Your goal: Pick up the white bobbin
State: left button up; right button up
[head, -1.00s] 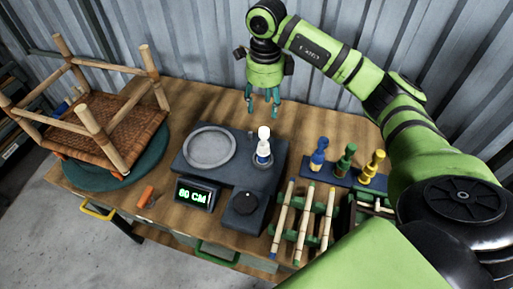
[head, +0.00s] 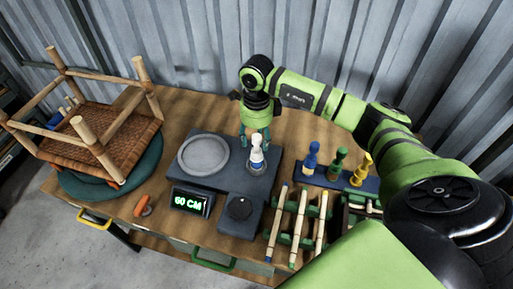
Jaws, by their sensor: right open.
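The white bobbin (head: 257,151) stands upright on a small round seat at the right of the dark grey device (head: 220,178). Its lower part has a blue band. My right gripper (head: 255,138) is open, with its fingers pointing down just behind and around the bobbin's top in the picture. I cannot tell whether a finger touches it. My left gripper does not show.
Blue, green and yellow bobbins (head: 338,164) stand on a blue base to the right. Wooden rods (head: 297,225) lie on a green rack in front. An upturned rattan stool (head: 98,145) stands left. An orange-handled tool (head: 143,205) lies by the display (head: 190,202).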

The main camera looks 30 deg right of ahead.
grip_shut()
jog(key=shift+r, duration=0.1)
